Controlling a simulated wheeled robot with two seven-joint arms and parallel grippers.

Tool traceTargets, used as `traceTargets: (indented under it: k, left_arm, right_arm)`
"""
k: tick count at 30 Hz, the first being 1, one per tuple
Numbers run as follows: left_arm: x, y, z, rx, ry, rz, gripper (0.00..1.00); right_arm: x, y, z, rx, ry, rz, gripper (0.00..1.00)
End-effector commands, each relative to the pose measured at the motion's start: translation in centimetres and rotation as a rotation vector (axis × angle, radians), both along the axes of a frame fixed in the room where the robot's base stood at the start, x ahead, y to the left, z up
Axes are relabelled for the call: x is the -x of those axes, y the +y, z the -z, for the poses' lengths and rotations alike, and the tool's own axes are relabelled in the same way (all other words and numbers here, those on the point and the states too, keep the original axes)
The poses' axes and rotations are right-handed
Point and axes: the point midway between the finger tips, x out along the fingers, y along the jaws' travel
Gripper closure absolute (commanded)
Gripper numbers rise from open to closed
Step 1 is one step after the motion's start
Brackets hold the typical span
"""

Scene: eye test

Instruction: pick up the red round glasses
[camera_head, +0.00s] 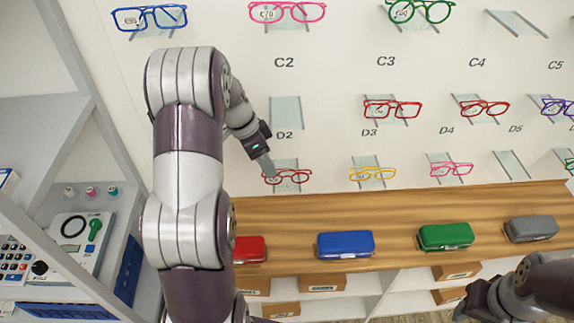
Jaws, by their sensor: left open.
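Red glasses (294,178) with rounded lenses rest on a small clear holder in the lowest wall row, below the label D2. My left gripper (270,170) is open. Its fingertips overlap the left part of these glasses in the picture; I cannot tell whether they touch. Two other red pairs sit in the row above: one at D3 (392,109) with squarer lenses and a darker one at D4 (484,108). My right gripper (482,300) is at the lower right, seen only in part, and its jaws are not clear.
Yellow glasses (372,174) and pink glasses (451,169) hang to the right in the same row. A wooden counter (400,200) below bears red, blue (346,245), green (445,236) and grey cases. White shelves (45,120) stand at the left.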

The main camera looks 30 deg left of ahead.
Motion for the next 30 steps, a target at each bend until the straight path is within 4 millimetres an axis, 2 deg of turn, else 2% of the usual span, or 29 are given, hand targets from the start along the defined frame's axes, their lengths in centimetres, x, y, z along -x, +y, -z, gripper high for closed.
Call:
traceTargets:
  k: [3,7,14,18,22,29,30]
  left_arm:
    - [-1.2,0.4,-0.8,0.001,-0.087,0.197,0.34]
    - [-1.8,0.4,-0.9,0.0,-0.135,0.304,0.34]
    - [-2.4,-0.3,1.0,-0.002,-0.143,0.322,0.34]
    - [-2.7,-0.9,3.2,0.001,-0.138,0.32,0.34]
    - [-3.1,-1.5,5.2,-0.002,-0.141,0.321,0.34]
    - [-3.2,-1.6,5.8,-0.004,-0.143,0.319,0.34]
    - [-3.2,-1.6,5.8,-0.005,-0.143,0.32,0.41]
  right_arm:
    - [0.0,0.0,0.0,0.0,0.001,0.0,0.57]
    - [0.0,0.0,-0.2,0.0,0.001,0.0,0.57]
    - [0.0,0.0,-1.0,0.0,0.001,0.0,0.57]
    - [0.0,0.0,-2.7,0.0,0.0,0.0,0.57]
    - [0.0,0.0,-3.0,0.0,0.0,0.0,0.57]
    - [0.0,0.0,-2.9,0.0,0.0,0.0,0.57]
    - [0.0,0.0,-2.8,0.0,0.001,0.0,0.57]
